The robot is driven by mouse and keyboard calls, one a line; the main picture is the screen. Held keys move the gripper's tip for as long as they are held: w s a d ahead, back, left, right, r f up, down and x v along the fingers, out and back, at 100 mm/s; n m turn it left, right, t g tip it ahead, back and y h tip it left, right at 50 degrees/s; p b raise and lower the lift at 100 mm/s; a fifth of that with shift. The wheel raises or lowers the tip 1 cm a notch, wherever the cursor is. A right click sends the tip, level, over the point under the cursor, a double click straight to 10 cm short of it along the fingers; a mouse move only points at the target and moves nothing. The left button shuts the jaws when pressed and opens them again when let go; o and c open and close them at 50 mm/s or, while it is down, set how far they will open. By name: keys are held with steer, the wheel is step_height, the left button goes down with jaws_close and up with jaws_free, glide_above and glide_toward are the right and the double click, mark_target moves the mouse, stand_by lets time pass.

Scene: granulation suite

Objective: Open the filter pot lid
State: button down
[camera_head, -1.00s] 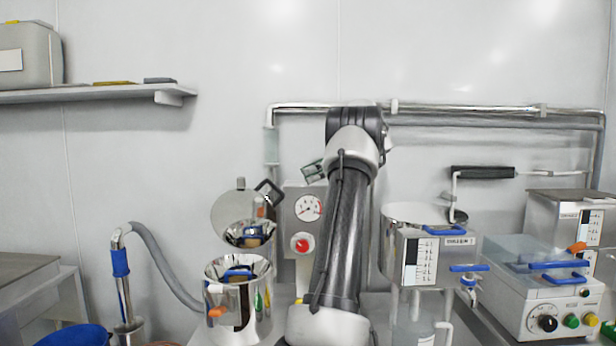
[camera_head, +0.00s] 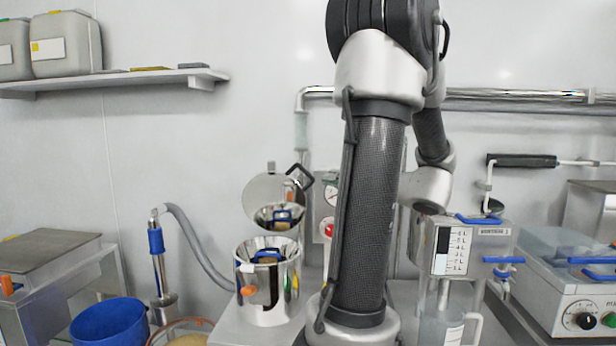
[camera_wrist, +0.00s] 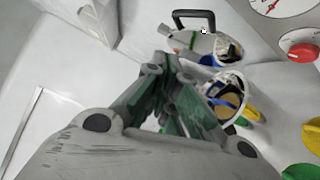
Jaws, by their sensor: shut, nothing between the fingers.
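The filter pot (camera_head: 266,306) is a shiny metal pot with an orange tab on its front, left of my arm in the head view. Its round mirror-like lid (camera_head: 262,190) stands raised, nearly upright, behind the open mouth, with a black handle (camera_head: 300,174) at its upper right. In the wrist view the pot (camera_wrist: 236,76), lid (camera_wrist: 192,44) and handle (camera_wrist: 194,16) show at the upper right. My gripper (camera_wrist: 170,72) is shut and empty, left of the pot and apart from the handle in that view. In the head view my gripper is hidden.
A gauge and red knob (camera_wrist: 300,48) stand right of the pot. A grey hose (camera_head: 196,250) and blue-gripped wand (camera_head: 158,262) are at left. A blue bucket (camera_head: 108,324) is in front. A metal tank (camera_head: 480,246) and control box (camera_head: 560,306) are at right.

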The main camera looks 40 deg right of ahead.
mark_target(308, 175)
steer(key=w+m, duration=0.1)
steer(key=w, duration=0.3)
steer(key=w+d+f+m+h, duration=0.1)
steer(key=w, duration=0.3)
steer(key=w+d+m, duration=0.1)
steer(key=w+m, duration=0.1)
steer(key=w, duration=0.2)
steer(key=shift+w+d+f+h, duration=0.1)
steer(key=shift+w+f+h, duration=0.2)
steer(key=shift+f, duration=0.1)
steer(key=shift+w+d, duration=0.35)
steer(key=shift+d, duration=0.05)
steer(key=w+d, duration=0.2)
steer(key=w+d+r, duration=0.1)
steer(key=d, duration=0.1)
steer(key=shift+w+d, duration=0.25)
steer(key=shift+w, duration=0.15)
